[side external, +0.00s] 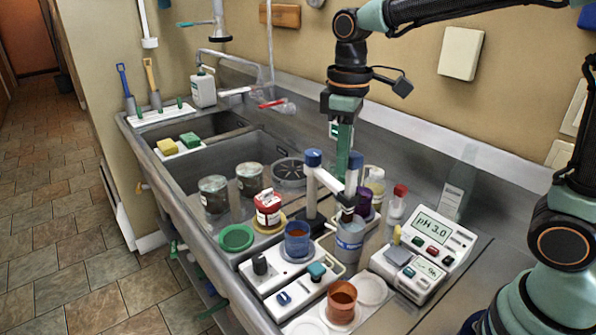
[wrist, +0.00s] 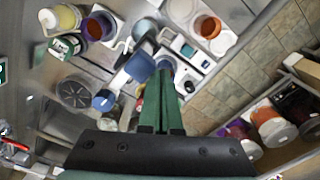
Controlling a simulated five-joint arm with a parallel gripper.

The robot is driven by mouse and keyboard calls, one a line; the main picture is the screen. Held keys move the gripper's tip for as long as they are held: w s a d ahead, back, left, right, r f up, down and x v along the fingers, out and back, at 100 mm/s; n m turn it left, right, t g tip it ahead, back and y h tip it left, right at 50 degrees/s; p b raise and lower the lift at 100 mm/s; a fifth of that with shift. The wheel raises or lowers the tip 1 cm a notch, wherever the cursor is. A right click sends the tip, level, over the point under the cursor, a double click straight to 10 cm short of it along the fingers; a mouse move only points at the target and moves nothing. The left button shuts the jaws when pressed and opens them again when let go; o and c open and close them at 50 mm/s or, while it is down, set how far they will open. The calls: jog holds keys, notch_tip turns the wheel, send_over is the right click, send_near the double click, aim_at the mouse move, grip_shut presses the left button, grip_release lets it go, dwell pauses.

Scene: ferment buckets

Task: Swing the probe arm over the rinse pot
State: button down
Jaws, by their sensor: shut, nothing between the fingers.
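The label is too small to read, so I cannot tell whether this is the rinse pot. The blue cap also shows in the wrist view (wrist: 103,100). My gripper (side external: 350,180) points down with its green fingers shut and empty; they also show in the wrist view (wrist: 162,85). Whether they touch the probe arm is unclear.
A pH meter (side external: 425,240) reading 3.0 stands at right. An orange cup (side external: 341,300) is at the front, a blue cup (side external: 297,240) left of the pot, and a purple jar (side external: 364,203) close behind it.

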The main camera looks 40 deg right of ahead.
jog(key=shift+s+d, duration=0.1)
jog(key=shift+d, duration=0.2)
jog(key=shift+a, duration=0.1)
jog(key=shift+w+a, duration=0.2)
jog(key=shift+a, duration=0.4)
jog(key=shift+r, duration=3)
